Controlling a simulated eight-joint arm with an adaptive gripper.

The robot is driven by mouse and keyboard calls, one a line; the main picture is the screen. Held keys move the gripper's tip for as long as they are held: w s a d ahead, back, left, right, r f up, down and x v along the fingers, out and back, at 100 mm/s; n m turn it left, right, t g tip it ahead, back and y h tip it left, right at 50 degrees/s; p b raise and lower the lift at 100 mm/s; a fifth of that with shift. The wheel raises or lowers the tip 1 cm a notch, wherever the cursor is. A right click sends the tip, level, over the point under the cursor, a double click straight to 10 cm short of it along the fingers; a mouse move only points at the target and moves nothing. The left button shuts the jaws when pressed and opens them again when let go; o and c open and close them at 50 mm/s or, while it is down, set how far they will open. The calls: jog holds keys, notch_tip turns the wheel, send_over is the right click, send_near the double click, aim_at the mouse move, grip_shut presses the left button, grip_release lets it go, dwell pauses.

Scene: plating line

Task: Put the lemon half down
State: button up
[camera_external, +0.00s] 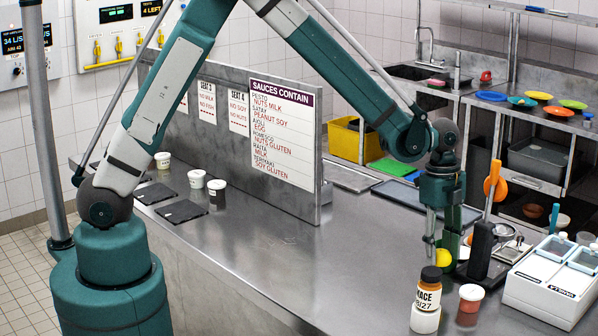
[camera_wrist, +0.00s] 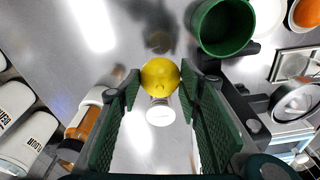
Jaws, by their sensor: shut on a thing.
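The lemon half (camera_external: 443,257) is a small bright yellow piece at the tips of my gripper (camera_external: 437,241), above the steel counter at the right. In the wrist view the lemon half (camera_wrist: 160,72) sits between the two green fingertips of my gripper (camera_wrist: 160,80), which are shut on it. Its rounded yellow side shows; I cannot see the cut face. A dark blurred shadow lies on the counter beyond it, and it looks a little above the surface.
A green cup (camera_wrist: 222,27) is close beyond the fingers. A small white round thing (camera_wrist: 160,113) shows below the lemon half.

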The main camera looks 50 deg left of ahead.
aim_at(439, 264)
jog(key=shift+f, duration=2.05)
jog(key=shift+f, duration=1.85)
jog(key=shift+f, duration=0.15)
jog(key=o, duration=0.9)
jog(key=shift+w+a+r, duration=0.1)
jog(key=shift+a+r, duration=0.15)
jog(key=shift+r, duration=1.8)
jog(key=shift+a+r, duration=0.2)
jog(key=shift+r, duration=1.8)
jog(key=shift+w+a+r, duration=0.1)
jog(key=shift+a+r, duration=0.15)
jog(key=shift+r, duration=1.8)
